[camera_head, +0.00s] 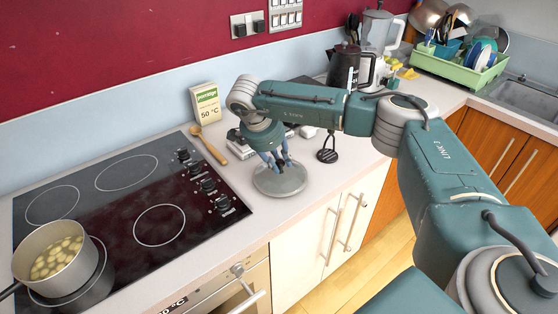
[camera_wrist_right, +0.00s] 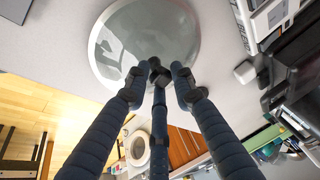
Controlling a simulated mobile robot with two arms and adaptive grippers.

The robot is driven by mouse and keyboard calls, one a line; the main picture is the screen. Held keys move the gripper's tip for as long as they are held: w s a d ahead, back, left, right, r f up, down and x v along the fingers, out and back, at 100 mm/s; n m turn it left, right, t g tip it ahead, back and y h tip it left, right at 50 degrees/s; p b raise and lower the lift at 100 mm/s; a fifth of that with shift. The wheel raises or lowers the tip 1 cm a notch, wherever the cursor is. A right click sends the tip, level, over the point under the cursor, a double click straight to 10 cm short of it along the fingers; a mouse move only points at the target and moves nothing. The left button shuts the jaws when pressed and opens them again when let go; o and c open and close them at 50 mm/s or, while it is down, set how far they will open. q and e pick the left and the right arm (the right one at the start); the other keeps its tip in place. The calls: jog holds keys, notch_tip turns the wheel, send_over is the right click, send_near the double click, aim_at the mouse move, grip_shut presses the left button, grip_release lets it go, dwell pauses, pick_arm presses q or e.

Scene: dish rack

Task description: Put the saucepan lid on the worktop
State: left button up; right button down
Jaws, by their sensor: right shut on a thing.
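The saucepan lid (camera_head: 279,181) is a round, greyish glass disc at the worktop's front part, right of the hob. In the right wrist view the lid (camera_wrist_right: 150,70) lies flat beyond my fingers. My right gripper (camera_head: 279,163) points down over the lid's middle and is shut on its knob. The worktop (camera_head: 235,185) is pale. I cannot tell whether the lid touches it. My left gripper is not in view.
A saucepan of potatoes (camera_head: 52,254) stands on the black hob (camera_head: 130,195) at the left.

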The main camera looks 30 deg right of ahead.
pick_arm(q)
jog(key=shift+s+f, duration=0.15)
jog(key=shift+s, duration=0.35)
pick_arm(e)
jog(key=shift+f, duration=0.2)
jog(key=c, duration=1.4)
grip_release()
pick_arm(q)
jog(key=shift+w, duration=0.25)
pick_arm(e)
jog(key=v, duration=1.2)
grip_shut()
